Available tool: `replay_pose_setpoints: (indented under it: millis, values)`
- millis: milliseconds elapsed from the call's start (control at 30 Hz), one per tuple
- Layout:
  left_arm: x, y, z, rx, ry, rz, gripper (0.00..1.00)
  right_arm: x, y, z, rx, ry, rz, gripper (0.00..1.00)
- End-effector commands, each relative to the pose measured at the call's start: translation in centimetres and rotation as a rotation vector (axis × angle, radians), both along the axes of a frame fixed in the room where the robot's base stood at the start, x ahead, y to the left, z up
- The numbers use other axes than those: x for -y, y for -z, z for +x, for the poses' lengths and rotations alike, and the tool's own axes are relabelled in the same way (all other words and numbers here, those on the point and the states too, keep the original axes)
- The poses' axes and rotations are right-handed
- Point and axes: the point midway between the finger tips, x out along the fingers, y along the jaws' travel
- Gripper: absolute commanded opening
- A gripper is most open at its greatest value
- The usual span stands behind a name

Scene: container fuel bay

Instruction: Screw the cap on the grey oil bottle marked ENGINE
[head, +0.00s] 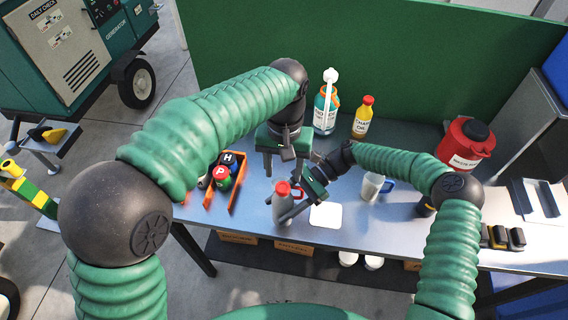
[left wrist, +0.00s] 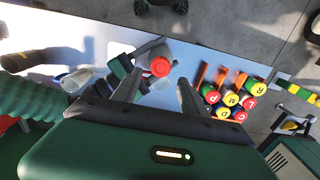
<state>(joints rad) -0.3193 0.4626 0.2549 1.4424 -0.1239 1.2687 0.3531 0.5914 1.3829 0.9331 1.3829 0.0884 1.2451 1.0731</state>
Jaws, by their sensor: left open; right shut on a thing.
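The grey bottle (head: 290,210) stands upright near the front edge of the table; its marking is not readable. A red cap (head: 282,188) sits at its top; I cannot tell how tightly. In the left wrist view, the cap (left wrist: 160,67) shows from above on the bottle (left wrist: 152,52). My right gripper (head: 294,206) is shut on the bottle's body from the right. My left gripper (head: 281,172) is open and points down just above the cap. In the left wrist view, its fingers (left wrist: 158,88) are apart, with the cap showing beyond and between them.
An orange rack (head: 236,196) with several lettered caps stands left of the bottle. A white square pad (head: 326,215) lies to its right, then a mug (head: 373,186). Behind stand a teal bottle (head: 325,112), a yellow chain oil bottle (head: 362,120) and a red waste can (head: 465,146).

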Motion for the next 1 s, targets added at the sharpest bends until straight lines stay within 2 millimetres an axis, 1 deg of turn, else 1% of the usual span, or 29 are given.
replay_pose_setpoints:
  millis: [200, 333, 500, 733, 767, 1000]
  values:
    - [-0.1, 3.8, -0.1, -0.004, 0.001, 0.001, 0.51, 0.0, 0.0, 0.0, 0.0, 0.0, 0.0, 0.0]
    - [-0.1, 5.7, -0.1, -0.003, 0.001, 0.001, 0.51, 0.0, 0.0, 0.0, 0.0, 0.0, 0.0, 0.0]
    - [-0.1, 6.7, -0.1, -0.001, 0.001, 0.0, 0.51, 0.0, 0.0, 0.0, 0.0, 0.0, 0.0, 0.0]
    - [-0.1, 6.7, -0.1, 0.0, 0.001, 0.0, 0.51, 0.0, 0.0, 0.0, 0.0, 0.0, 0.0, 0.0]
    - [-0.1, 6.7, -0.1, 0.0, 0.001, 0.0, 0.48, 0.0, 0.0, 0.0, 0.0, 0.0, 0.0, 0.0]
    - [-0.1, 6.7, -0.1, 0.0, 0.002, 0.0, 0.17, 0.0, 0.0, 0.0, 0.0, 0.0, 0.0, 0.0]
